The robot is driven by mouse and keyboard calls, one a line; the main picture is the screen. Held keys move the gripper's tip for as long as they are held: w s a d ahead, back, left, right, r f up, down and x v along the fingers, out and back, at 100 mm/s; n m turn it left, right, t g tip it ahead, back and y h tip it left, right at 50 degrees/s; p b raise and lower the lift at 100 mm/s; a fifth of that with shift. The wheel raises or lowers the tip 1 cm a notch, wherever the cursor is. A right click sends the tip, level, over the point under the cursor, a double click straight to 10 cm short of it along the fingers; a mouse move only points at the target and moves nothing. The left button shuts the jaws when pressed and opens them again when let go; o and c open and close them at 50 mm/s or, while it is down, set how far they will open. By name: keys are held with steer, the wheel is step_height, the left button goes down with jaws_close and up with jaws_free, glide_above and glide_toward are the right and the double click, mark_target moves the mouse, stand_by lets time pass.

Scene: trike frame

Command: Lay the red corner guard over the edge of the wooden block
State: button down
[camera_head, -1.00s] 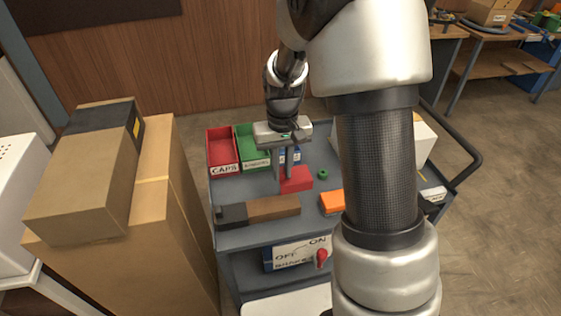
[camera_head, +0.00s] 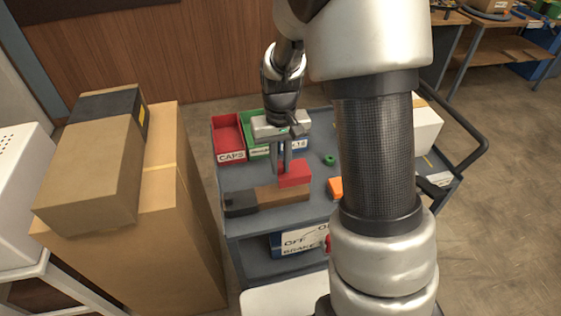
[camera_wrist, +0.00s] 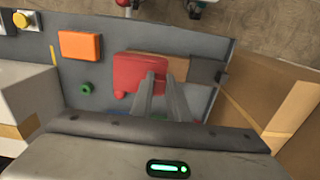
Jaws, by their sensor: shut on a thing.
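The red corner guard (camera_head: 294,174) is held in my gripper (camera_head: 282,168), whose two fingers are shut on its left part. It also shows in the wrist view (camera_wrist: 134,72), beside the fingertips (camera_wrist: 163,84). The wooden block (camera_head: 285,196) lies on the cart top, and the guard overlaps its right rear edge in the head view. In the wrist view the guard hides part of the wooden block (camera_wrist: 174,65). I cannot tell whether guard and block touch.
A dark piece (camera_head: 240,204) sits at the block's left end. An orange block (camera_head: 335,187) and a green ring (camera_head: 329,160) are on the cart. A red bin (camera_head: 229,150) and a green bin (camera_head: 256,148) stand behind. Stacked cardboard boxes (camera_head: 95,170) flank the cart's left.

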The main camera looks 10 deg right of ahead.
steer(key=shift+f+b, duration=3)
steer(key=shift+f, duration=1.35)
steer(key=c, duration=1.6)
jaws_free()
steer(key=shift+r, duration=0.1)
step_height(320, 180, up, 17)
steer(key=p, duration=0.2)
steer(key=shift+r+p, duration=0.15)
steer(key=shift+p, duration=0.15)
steer(key=s+r+t+p, duration=0.2)
steer(key=s+r+p, duration=0.1)
steer(key=s+r, duration=0.3)
steer(key=s+r+t+p, duration=0.1)
steer(key=s+r+p, duration=0.2)
steer(key=s+r, duration=0.3)
steer(key=s+r+t+p, duration=0.2)
steer(key=s+r+p, duration=0.2)
steer(key=s+r, duration=0.2)
steer(key=shift+s+r+t, duration=0.2)
steer(key=shift+r+t, duration=0.1)
steer(key=shift+r, duration=0.4)
